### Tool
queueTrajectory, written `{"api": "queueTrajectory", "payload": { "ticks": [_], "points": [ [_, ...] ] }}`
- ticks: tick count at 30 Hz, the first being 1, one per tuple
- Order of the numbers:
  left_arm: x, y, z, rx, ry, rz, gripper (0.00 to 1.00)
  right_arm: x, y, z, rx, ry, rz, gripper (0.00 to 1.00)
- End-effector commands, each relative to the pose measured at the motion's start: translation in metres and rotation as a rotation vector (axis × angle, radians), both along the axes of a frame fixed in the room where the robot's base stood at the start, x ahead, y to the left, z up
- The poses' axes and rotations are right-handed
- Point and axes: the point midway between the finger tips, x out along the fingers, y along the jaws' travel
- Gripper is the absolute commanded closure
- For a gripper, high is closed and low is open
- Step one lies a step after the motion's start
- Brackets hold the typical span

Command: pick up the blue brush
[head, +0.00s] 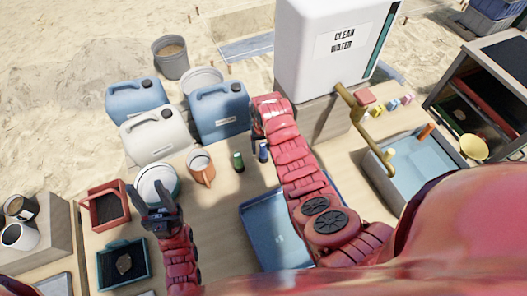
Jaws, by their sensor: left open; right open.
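A small blue object, which looks like the blue brush (263,153), stands on the wooden table near its back. A similar green one (238,162) stands to its left. My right gripper (258,130) is open, just behind the blue brush in the picture. Its fingers are partly hidden by my red arm, and I cannot tell whether they touch the brush. My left gripper (157,212) is open at the front left, in front of a round white container (157,184).
A blue tray (262,205) lies partly under my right arm. A red tray (105,208) and a teal tray (123,264) lie at left. Jerrycans (218,112) and a water tank (310,70) stand behind. A sink (405,175) is at right.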

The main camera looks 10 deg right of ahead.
Motion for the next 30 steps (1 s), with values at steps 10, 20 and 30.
{"api": "queueTrajectory", "payload": {
  "ticks": [10,20,30],
  "points": [
    [0.0,0.0,0.0002,0.0,0.0,0.0,0.5,0.0002,0.0002,-0.0024,0.0,-0.001,0.0,0.41],
    [0.0,0.0,0.0003,0.0,0.0,0.0,0.5,0.0003,0.0002,-0.0022,0.0,-0.002,0.0,1.0],
    [0.0,0.0,0.0,0.0,0.0,0.0,0.5,0.0005,0.0002,-0.0017,0.0,-0.002,0.0,1.0]
  ]
}}
